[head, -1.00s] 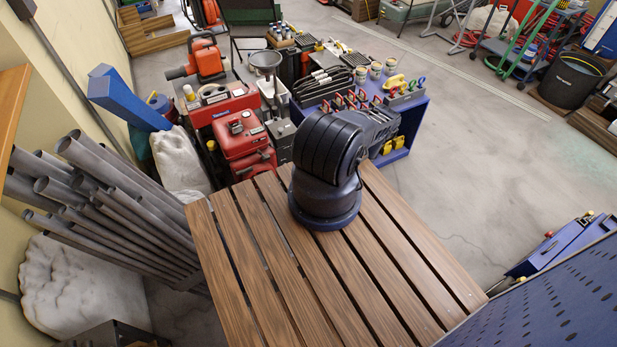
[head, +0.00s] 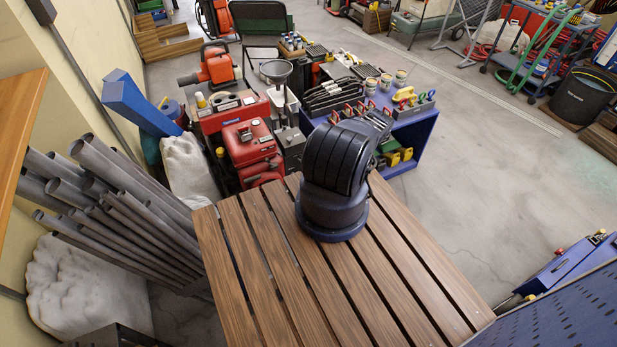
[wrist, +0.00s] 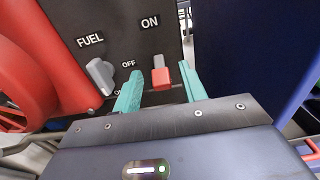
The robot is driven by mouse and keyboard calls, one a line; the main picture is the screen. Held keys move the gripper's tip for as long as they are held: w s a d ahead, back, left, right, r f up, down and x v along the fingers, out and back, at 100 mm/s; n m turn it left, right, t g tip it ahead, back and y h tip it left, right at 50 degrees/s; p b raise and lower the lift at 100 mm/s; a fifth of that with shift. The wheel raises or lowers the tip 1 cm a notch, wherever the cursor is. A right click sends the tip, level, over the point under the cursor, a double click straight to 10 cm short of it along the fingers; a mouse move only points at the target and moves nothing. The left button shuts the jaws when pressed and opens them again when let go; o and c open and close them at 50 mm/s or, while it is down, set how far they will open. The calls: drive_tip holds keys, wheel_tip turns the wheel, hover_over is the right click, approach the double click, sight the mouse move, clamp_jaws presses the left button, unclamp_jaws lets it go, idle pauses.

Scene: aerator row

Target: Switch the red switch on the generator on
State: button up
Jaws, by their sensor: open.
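In the wrist view, the generator's dark front panel (wrist: 118,40) carries the words FUEL, ON and OFF. The red switch (wrist: 161,78) is on the panel below the word ON, with a grey part directly above its red part. My gripper (wrist: 160,69) is open, its two teal fingers at either side of the switch, with gaps left and right. I cannot tell how far the fingertips are from the panel. A grey fuel lever (wrist: 101,75) is left of the left finger. In the head view my arm hides the gripper and the switch.
A red round part (wrist: 22,85) is left of the panel and a blue surface (wrist: 235,50) is right of it. In the head view, a slatted wooden table (head: 270,270) is in front, grey pipes (head: 120,210) at left, and a blue shelf (head: 425,135) beyond my arm. Open floor lies right.

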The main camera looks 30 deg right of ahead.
drive_tip(key=shift+w, duration=0.1)
clamp_jaws()
drive_tip(key=shift+r, duration=0.1)
drive_tip(key=shift+w+r+g, duration=0.1)
drive_tip(key=shift+r+g, duration=0.45)
drive_tip(key=shift+g, duration=0.8)
drive_tip(key=shift+w+r+g, duration=0.1)
drive_tip(key=shift+r+g, duration=0.4)
drive_tip(key=shift+g, duration=0.9)
drive_tip(key=shift+r+g, duration=0.55)
drive_tip(key=shift+g, duration=0.8)
unclamp_jaws()
